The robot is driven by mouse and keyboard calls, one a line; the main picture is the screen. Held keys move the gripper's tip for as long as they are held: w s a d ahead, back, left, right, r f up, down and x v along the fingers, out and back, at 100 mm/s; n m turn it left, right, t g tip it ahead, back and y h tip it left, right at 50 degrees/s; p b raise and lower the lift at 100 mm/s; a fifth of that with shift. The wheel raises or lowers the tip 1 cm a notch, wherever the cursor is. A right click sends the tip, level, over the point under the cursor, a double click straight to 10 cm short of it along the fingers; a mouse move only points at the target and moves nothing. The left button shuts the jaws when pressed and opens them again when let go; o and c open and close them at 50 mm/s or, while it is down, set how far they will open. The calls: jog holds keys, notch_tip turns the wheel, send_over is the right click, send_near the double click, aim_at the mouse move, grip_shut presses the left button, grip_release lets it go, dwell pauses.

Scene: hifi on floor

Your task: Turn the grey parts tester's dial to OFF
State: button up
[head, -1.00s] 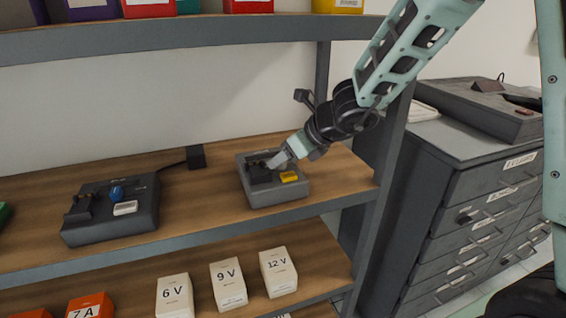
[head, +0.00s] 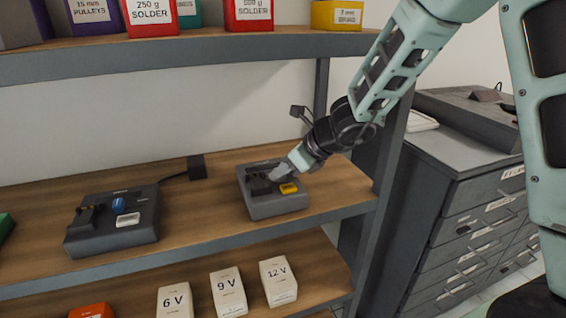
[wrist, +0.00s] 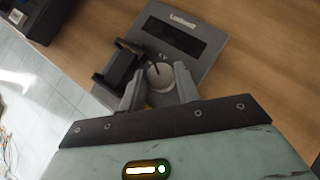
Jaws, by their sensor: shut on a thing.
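The grey parts tester (head: 275,206) stands on the middle wooden shelf, below my arm. It also shows in the wrist view (wrist: 208,22), with a dark display window, a black clamp-like block and a round pale dial (wrist: 161,75) with a dark pointer line. My gripper (head: 283,172) reaches down onto it from the upper right. In the wrist view its two fingers (wrist: 158,88) are closed around the dial, one on each side. A yellow part (head: 289,188) sits on the tester's front right. I cannot read the dial's position marks.
A darker tester (head: 112,220) with a blue dial stands to the left on the same shelf. Small white voltage boxes (head: 228,292) stand on the shelf below. The upper shelf (head: 190,45) and the right-hand post are close to my arm. A grey drawer cabinet (head: 470,190) stands at right.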

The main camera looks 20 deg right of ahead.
jog(key=shift+w+d+r+n+g+y+p, duration=0.1)
jog(key=shift+r+n+g+y+p, duration=0.25)
jog(key=shift+n+p, duration=0.55)
jog(key=shift+f+n+g+y+p, duration=0.25)
jog(key=shift+n+g+y+p, duration=0.1)
jog(key=shift+n+g, duration=0.15)
jog(key=o, duration=1)
jog(key=v, duration=1.7)
jog(key=shift+d+r+p, duration=0.1)
jog(key=shift+p, duration=0.25)
